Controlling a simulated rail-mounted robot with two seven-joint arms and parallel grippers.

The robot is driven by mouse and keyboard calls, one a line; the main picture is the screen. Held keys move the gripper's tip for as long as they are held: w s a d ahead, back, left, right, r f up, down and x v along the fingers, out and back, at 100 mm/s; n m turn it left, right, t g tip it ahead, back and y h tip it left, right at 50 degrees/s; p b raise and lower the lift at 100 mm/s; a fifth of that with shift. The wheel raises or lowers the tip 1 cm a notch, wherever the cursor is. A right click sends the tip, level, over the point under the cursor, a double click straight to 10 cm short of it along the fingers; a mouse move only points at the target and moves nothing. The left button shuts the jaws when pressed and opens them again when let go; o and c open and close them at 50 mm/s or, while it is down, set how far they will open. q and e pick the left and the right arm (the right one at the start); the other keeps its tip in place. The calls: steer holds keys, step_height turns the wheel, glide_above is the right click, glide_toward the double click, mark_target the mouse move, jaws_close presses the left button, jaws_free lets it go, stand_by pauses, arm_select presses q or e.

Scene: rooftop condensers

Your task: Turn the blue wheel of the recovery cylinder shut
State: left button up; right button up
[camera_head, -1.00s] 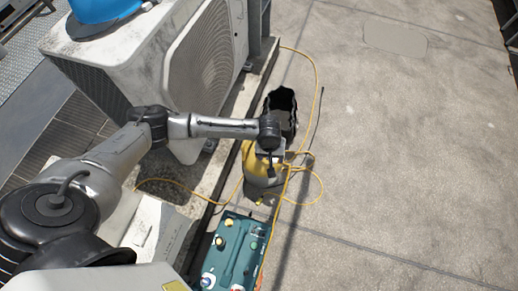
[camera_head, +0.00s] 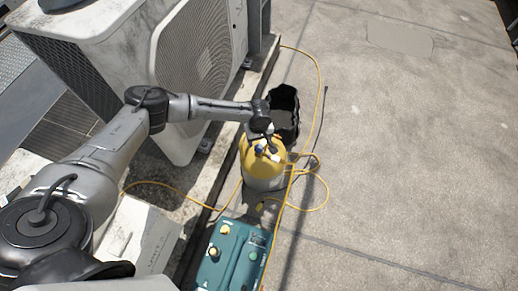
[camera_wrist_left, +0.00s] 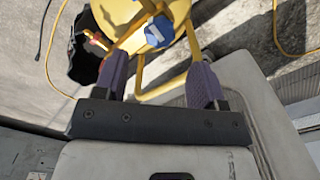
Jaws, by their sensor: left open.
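The yellow recovery cylinder (camera_head: 262,168) stands upright on the roof floor, with a grey lower part. Its blue wheel (camera_wrist_left: 159,31) shows clearly in the left wrist view, on top inside the yellow guard bars. In the head view the blue wheel (camera_head: 259,149) is a small spot on the cylinder's top. My left gripper (camera_wrist_left: 158,65) is open, with its two purple-padded fingers apart and nothing between them but part of the yellow guard. The blue wheel lies just beyond the fingertips, roughly centred between them and apparently untouched. My right gripper is not in view.
A red valve part (camera_wrist_left: 95,36) sits beside the blue wheel. A black open bag (camera_head: 286,112) stands behind the cylinder. A teal machine (camera_head: 232,258) stands in front. A yellow hose (camera_head: 318,80) loops around. Condenser units (camera_head: 185,60) stand left; floor right is clear.

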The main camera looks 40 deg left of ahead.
mark_target(259, 147)
arm_select(q)
step_height(259, 147, down, 6)
steer(key=b, duration=0.2)
steer(key=shift+b, duration=0.35)
steer(key=shift+f, duration=0.2)
